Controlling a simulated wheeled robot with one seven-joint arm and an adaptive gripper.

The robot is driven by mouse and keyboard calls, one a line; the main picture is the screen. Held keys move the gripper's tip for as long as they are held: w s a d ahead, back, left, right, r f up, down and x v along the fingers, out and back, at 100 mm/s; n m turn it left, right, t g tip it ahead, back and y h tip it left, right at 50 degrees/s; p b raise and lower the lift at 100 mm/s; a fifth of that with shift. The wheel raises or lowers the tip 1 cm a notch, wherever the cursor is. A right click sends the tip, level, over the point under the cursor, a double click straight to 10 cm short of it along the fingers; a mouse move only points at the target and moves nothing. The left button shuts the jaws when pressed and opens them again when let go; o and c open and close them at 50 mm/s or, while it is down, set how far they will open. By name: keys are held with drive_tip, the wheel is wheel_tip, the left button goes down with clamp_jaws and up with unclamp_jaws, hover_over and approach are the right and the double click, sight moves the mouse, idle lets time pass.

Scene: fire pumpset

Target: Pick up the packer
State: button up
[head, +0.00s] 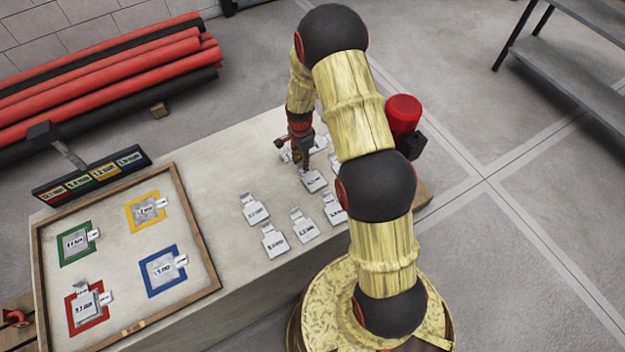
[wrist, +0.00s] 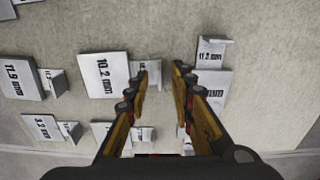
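Several pale plate-like packers with upright label tabs lie on the bench, such as one at the near left of the loose group (head: 274,241). My gripper (head: 306,162) is low over the far part of this group, partly hidden by my arm. A packer that seems to read 10.2 mm (wrist: 105,73) lies just left of the left finger. Another packer (wrist: 214,85) lies by the right finger, which partly covers it. Which packer the task means is not shown.
A wood-framed tray (head: 185,200) on the bench's left holds packers in green, yellow, red and blue outlines. A coloured label board (head: 92,175) stands behind it. Red and black pipes (head: 110,70) lie beyond the bench.

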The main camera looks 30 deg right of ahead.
drive_tip(key=shift+c, duration=1.3)
clamp_jaws()
drive_tip(key=shift+r, duration=0.15)
